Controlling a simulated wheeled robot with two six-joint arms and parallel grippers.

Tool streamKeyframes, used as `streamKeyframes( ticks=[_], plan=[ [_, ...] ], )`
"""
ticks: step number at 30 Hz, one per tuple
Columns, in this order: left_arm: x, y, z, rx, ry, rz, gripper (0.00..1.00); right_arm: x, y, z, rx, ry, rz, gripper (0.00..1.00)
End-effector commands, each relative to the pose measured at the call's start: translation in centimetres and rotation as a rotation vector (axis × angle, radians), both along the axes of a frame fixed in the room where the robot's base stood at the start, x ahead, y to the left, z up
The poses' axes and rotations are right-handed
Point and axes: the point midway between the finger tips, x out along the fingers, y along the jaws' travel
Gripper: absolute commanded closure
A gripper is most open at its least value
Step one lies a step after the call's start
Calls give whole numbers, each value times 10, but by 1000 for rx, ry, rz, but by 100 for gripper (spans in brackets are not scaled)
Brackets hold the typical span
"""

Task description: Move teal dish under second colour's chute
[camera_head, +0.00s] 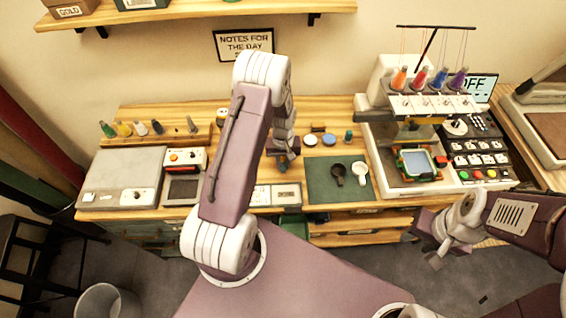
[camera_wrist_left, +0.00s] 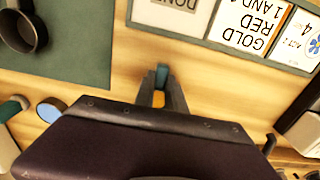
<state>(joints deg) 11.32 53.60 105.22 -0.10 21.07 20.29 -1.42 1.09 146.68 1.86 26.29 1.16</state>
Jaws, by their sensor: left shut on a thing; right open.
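My left gripper (camera_wrist_left: 161,96) is shut on a small teal piece (camera_wrist_left: 162,75), whose upper end shows between the fingertips. Its full shape is hidden, so I cannot tell whether it is the teal dish. In the head view my left gripper (camera_head: 284,160) is over the middle of the workbench, left of the green mat (camera_head: 318,190); the held piece is hard to make out there. My right gripper (camera_head: 432,246) is open and empty, in front of the bench at the lower right. I cannot clearly identify a chute in either view.
The embroidery machine (camera_head: 412,130) fills the right. Cards (camera_wrist_left: 253,28) lie along the bench's front.

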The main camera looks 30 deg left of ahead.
Motion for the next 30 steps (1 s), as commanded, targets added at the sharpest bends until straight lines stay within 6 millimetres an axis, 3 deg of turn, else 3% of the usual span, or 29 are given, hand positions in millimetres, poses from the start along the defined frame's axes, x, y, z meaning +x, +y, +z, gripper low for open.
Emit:
streamKeyframes(
  ticks=[23,24,26,30],
  plan=[
    [0,0,-7,0,0,0,100,0,0,-5,0,0,0,59],
    [0,0,-7,0,0,0,79,0,0,-5,0,0,0,59],
    [0,0,-6,0,0,0,62,0,0,-4,0,0,0,59],
    [0,0,-6,0,0,0,59,0,0,-4,0,0,0,59]
  ],
)
